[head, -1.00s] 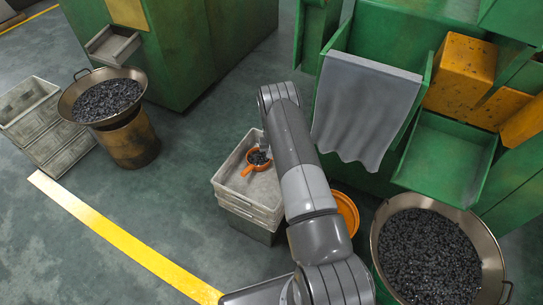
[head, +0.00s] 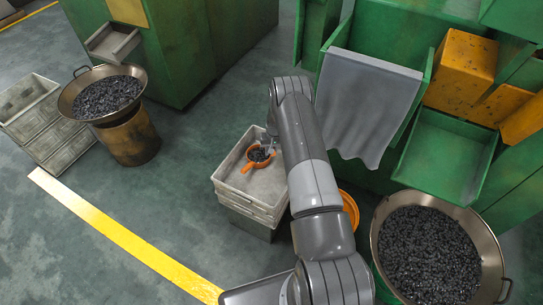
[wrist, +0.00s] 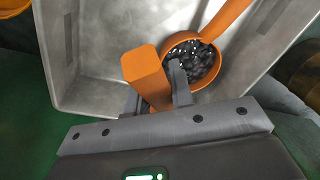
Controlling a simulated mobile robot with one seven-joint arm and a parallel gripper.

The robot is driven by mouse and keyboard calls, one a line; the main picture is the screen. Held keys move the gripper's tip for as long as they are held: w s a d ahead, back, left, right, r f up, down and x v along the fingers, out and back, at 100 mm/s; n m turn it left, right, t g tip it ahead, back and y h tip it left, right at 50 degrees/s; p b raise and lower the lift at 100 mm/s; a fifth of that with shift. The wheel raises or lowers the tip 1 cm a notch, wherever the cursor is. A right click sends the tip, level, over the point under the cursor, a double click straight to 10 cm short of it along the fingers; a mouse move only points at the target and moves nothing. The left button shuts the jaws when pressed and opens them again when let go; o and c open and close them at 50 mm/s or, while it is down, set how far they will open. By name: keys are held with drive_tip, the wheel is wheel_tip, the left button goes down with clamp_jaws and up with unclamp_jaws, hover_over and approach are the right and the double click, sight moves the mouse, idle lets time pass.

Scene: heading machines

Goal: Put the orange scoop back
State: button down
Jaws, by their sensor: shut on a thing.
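The orange scoop (head: 262,153) holds dark pieces and is over or in the grey top tray (head: 231,183), its handle pointing lower left in the head view. In the wrist view the scoop (wrist: 217,66) shows its round bowl, with the handle running up and right. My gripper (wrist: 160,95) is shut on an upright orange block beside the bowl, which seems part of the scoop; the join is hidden. My gripper is mostly hidden behind my arm in the head view. I cannot tell whether the scoop touches the tray floor.
Green machines with a grey curtain (head: 368,105) stand behind. A wide pan of dark pieces (head: 435,250) is at the lower right. An orange round container (head: 350,208) is partly behind my arm. Another pan (head: 103,92) and grey crates (head: 42,125) stand left. Floor between is clear.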

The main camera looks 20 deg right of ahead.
drive_tip(key=s+a+f+m, duration=0.1)
drive_tip(key=s+f+m, duration=0.1)
drive_tip(key=s, duration=0.1)
drive_tip(key=s+a+f+m, duration=0.2)
drive_tip(key=s+m, duration=0.1)
drive_tip(key=s+a+f+m+t, duration=0.1)
drive_tip(key=s+a+f+m, duration=0.1)
drive_tip(key=s, duration=0.1)
drive_tip(key=shift+s+a+m, duration=0.2)
drive_tip(key=shift+a+m, duration=0.05)
drive_tip(key=shift+m, duration=0.15)
drive_tip(key=shift+f, duration=2.6)
drive_tip(key=shift+f, duration=0.1)
drive_tip(key=c, duration=1.3)
unclamp_jaws()
drive_tip(key=shift+o, duration=0.2)
